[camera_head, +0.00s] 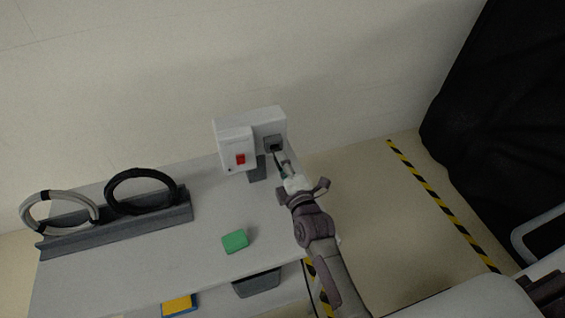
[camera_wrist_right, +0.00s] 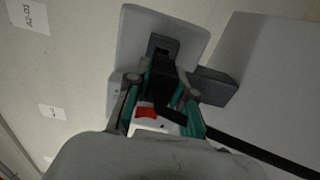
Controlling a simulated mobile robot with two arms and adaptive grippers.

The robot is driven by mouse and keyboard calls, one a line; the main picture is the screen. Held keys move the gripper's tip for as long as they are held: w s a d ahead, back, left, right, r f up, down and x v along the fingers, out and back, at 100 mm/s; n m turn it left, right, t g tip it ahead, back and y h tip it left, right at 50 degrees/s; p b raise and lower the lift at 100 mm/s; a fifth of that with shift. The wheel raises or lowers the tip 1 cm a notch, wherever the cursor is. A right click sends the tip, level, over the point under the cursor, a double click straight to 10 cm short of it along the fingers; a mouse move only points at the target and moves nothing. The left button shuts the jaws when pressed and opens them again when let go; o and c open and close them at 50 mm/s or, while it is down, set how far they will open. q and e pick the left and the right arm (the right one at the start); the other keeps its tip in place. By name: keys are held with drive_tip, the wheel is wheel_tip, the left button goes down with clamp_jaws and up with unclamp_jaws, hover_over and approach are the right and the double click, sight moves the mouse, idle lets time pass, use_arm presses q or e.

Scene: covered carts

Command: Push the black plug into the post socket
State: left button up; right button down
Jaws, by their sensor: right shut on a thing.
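The post socket (camera_head: 274,140) is a dark grey square frame on the white box (camera_head: 262,119) at the back right of the grey table. In the right wrist view the socket (camera_wrist_right: 156,40) shows a dark opening just ahead of the fingers. My right gripper (camera_head: 285,171) is in front of and slightly below the socket. It is shut on the black plug (camera_wrist_right: 167,78), which points at the opening. The plug's front end overlaps the socket's lower edge in the picture; I cannot tell whether it has entered. My left gripper is not in view.
A red switch (camera_head: 240,158) is on the box's left part. A green block (camera_head: 235,241) lies on the table (camera_head: 205,210). A grey rack (camera_head: 120,226) with a grey coil (camera_head: 38,226) and a black coil (camera_head: 112,204) stands at the left. The table between is clear.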

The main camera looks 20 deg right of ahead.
drive_tip(key=shift+w, duration=1.65)
drive_tip(key=c, duration=0.9)
unclamp_jaws()
drive_tip(key=shift+s, duration=0.2)
drive_tip(key=s, duration=1.1)
drive_tip(key=shift+s+d, duration=0.15)
drive_tip(key=shift+s, duration=0.15)
